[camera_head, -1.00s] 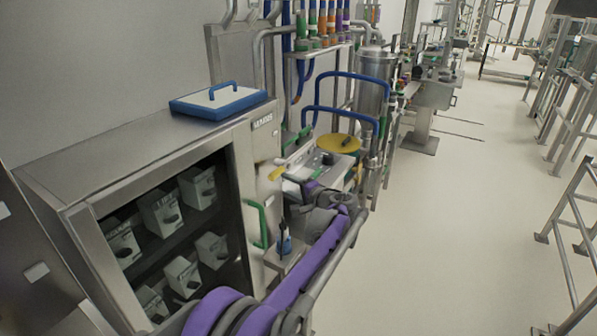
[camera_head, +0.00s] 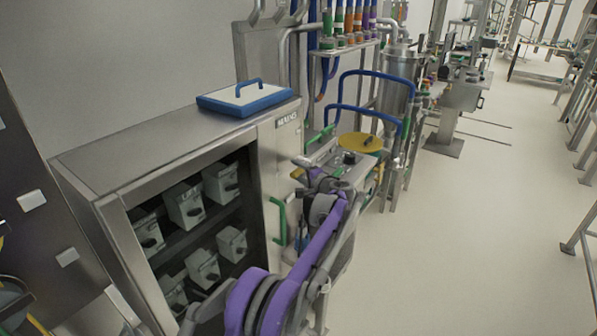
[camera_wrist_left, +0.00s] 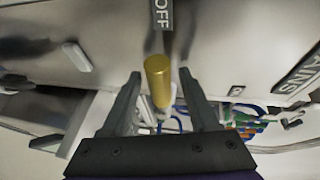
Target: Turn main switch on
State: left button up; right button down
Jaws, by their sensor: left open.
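The main switch shows as a gold cylindrical handle (camera_wrist_left: 158,80) in the left wrist view, below an "OFF" label (camera_wrist_left: 162,14). In the head view its yellow handle (camera_head: 297,173) is small and partly covered by my left gripper (camera_head: 304,163) on the side of the steel cabinet. In the left wrist view my left gripper (camera_wrist_left: 161,76) is open, with one finger on each side of the handle. Gaps show between the fingers and the handle. My right gripper is in neither view.
The steel cabinet (camera_head: 150,140) has a glass front, a green handle (camera_head: 279,220) and a blue-rimmed tray lid (camera_head: 245,98) on top. A bench with a yellow disc (camera_head: 359,143) and blue pipes stands behind my left arm.

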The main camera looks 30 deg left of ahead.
pick_arm(q)
grip_shut()
dwell(0.3)
dwell(1.1)
